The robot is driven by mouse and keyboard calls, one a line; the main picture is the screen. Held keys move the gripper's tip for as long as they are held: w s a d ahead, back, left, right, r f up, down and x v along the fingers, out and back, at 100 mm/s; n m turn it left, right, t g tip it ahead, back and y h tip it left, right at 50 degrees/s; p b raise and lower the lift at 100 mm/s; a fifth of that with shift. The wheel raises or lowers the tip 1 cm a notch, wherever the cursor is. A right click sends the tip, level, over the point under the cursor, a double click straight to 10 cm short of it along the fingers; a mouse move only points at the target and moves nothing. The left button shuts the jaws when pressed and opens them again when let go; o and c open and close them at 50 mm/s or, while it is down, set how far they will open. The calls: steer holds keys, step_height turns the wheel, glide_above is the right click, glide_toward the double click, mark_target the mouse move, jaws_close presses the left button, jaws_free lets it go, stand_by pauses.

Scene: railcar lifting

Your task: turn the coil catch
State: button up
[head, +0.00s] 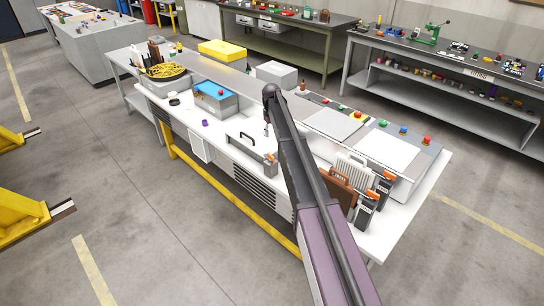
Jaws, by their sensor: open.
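I cannot tell for sure which part is the coil catch. A small grey block with an orange top (271,160) sits at the front edge of the long white bench unit (215,140), beside a black bar handle (241,137). Several more orange-topped dark blocks (366,209) stand at the unit's right end. My dark arm reaches up over the unit to a joint near the middle of the head view. It covers part of the unit's top.
A grey box with a blue top (215,97), a tray of yellow cable (165,72) and a purple piece (205,123) are on the left. A brown case (340,187) and a white ribbed case (355,170) stand right of my arm. The floor in front is clear.

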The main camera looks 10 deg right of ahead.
mark_target(272, 156)
steer(key=shift+f, duration=0.15)
step_height(272, 156, down, 13)
steer(key=b, duration=1.3)
steer(key=shift+f+b, duration=0.2)
steer(key=shift+b, duration=0.15)
jaws_close()
